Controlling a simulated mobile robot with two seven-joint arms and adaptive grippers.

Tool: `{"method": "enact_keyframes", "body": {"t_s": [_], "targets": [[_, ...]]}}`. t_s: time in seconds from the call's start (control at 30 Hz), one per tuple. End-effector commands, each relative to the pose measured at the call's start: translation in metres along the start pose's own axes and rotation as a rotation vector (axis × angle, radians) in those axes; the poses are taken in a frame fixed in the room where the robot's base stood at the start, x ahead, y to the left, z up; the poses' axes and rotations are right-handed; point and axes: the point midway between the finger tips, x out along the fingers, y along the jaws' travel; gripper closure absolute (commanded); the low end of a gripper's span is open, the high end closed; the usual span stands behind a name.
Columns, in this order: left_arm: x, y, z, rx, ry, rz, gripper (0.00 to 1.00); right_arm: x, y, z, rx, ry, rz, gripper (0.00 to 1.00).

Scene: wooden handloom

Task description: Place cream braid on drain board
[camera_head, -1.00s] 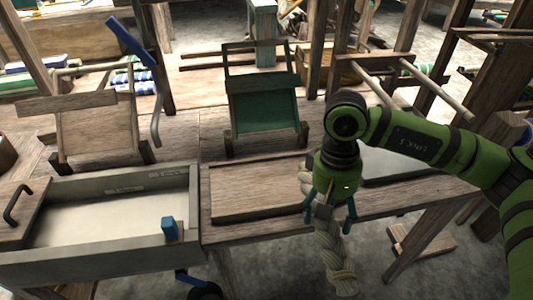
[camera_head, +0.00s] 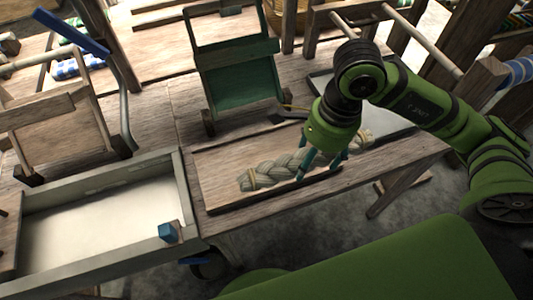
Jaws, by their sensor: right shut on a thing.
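The cream braid (camera_head: 275,171) is a thick plaited length with tied ends, lying lengthwise over the wooden drain board (camera_head: 218,184) in the middle of the view. My right gripper (camera_head: 319,172), green with teal fingers, comes down from above and is shut on the braid towards its right part. The fingers and wrist hide some of the braid there, and its pale right end shows past them. Whether the whole braid touches the board is hard to tell. My left gripper is not in view.
The table's front edge is close.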

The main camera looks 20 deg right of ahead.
Motion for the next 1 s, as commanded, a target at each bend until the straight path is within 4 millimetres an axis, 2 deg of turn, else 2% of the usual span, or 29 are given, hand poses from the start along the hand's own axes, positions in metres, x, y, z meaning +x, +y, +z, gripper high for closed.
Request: {"method": "enact_keyframes", "body": {"t_s": [0.17, 0.4, 0.6, 0.83, 1.0], "targets": [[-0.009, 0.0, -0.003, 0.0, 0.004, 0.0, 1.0, 0.008, -0.016, 0.008, 0.042, -0.006, -0.005, 0.8], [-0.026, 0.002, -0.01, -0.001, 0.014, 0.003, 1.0, 0.042, -0.063, 0.028, 0.04, -0.006, -0.003, 0.8], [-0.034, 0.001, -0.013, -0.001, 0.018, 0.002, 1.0, 0.066, -0.094, 0.039, 0.039, -0.004, -0.006, 0.8], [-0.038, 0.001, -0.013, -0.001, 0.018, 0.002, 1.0, 0.08, -0.103, 0.041, 0.038, -0.002, -0.003, 0.8], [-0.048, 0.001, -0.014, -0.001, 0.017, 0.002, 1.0, 0.104, -0.102, 0.038, 0.038, -0.003, -0.001, 0.8]]}}
